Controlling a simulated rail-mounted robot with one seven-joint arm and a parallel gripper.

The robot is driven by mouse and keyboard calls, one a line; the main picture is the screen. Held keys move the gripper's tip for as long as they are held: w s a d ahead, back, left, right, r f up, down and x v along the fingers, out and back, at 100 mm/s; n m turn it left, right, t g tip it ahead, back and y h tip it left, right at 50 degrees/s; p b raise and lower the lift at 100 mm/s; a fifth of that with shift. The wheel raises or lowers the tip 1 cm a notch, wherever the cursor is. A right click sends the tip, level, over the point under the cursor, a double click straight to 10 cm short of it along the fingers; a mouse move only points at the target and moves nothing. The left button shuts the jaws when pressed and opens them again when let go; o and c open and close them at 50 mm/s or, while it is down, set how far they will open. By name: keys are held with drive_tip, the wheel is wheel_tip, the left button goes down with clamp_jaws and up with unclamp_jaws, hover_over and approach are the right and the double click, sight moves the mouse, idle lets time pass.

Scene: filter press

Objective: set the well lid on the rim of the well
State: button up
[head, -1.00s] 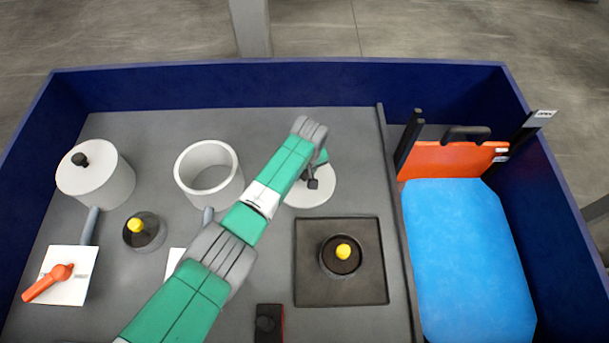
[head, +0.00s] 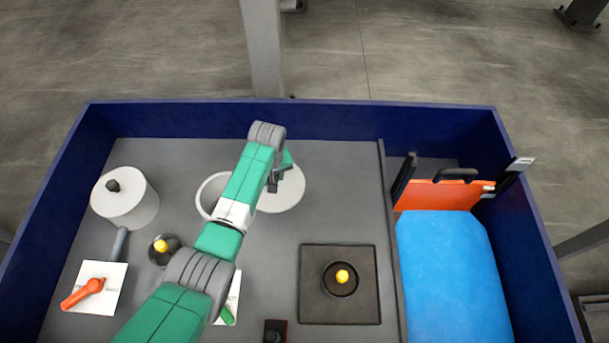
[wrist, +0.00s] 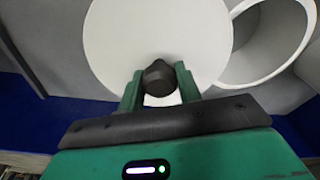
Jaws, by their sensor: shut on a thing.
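The well lid (head: 288,190) is a flat white disc with a dark knob. My gripper (head: 276,178) is shut on the knob, and the lid hangs level under it. In the wrist view the lid (wrist: 150,35) fills the upper middle, with the dark knob (wrist: 160,80) between my two green fingers (wrist: 158,88). The open white well (head: 205,192) stands just left of the lid in the head view and is partly hidden by my arm. In the wrist view the well (wrist: 300,62) shows its open rim at the upper right, beside the lid. The lid's height over the rim is hard to tell.
A second white vessel with its lid on (head: 125,200) stands at the left. A white plate with an orange lever (head: 90,288), yellow-knobbed dark discs (head: 341,278) and a blue slab (head: 447,270) with an orange gate (head: 440,195) surround the area. Blue walls (head: 330,122) enclose the tray.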

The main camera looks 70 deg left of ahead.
drive_tip(key=s+a+r+p, duration=0.2)
drive_tip(key=s+r+p, duration=0.15)
drive_tip(key=s, duration=0.45)
drive_tip(key=s+a+r+p, duration=0.2)
drive_tip(key=s+p, duration=0.2)
drive_tip(key=s, duration=0.3)
wheel_tip(320, 180, down, 7)
drive_tip(key=b, duration=0.7)
drive_tip(key=shift+s+f, duration=0.2)
drive_tip(key=shift+s, duration=0.05)
drive_tip(key=shift+f, duration=0.3)
idle(0.5)
drive_tip(key=o, duration=1.2)
drive_tip(key=r+p, duration=0.1)
drive_tip(key=r, duration=0.1)
drive_tip(key=r+p, duration=0.1)
drive_tip(key=r, duration=0.2)
drive_tip(key=d+r+p, duration=0.1)
drive_tip(key=r+p, duration=0.1)
drive_tip(key=shift+r, duration=0.35)
